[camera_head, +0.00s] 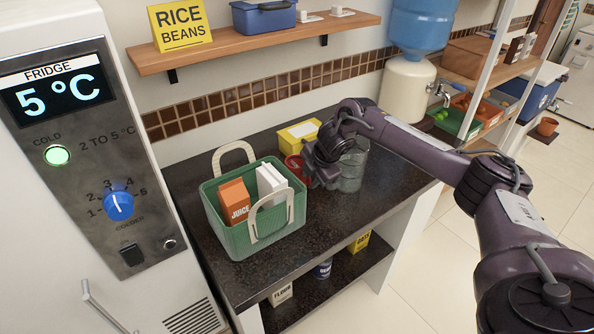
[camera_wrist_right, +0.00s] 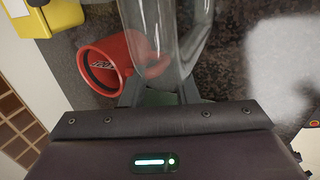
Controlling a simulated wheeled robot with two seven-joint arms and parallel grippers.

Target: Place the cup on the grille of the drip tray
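A red cup (camera_head: 293,166) stands on the dark counter beside a green basket. It also shows in the right wrist view (camera_wrist_right: 88,71), left of my fingers. A clear glass vessel (camera_head: 353,170) is on the counter, to the right of my right gripper (camera_head: 318,165). In the right wrist view the glass (camera_wrist_right: 172,22) reaches down to the fingers (camera_wrist_right: 160,94), which are spread apart. I cannot tell whether they grip it. I cannot pick out a drip tray or grille. My left gripper is out of view.
The green basket (camera_head: 262,237) with a juice carton (camera_head: 235,203) stands left on the counter (camera_head: 330,222). A yellow box (camera_head: 297,136) is behind the cup. A cream dispenser (camera_head: 405,92) with a blue bottle stands at the back right. The counter's front right is clear.

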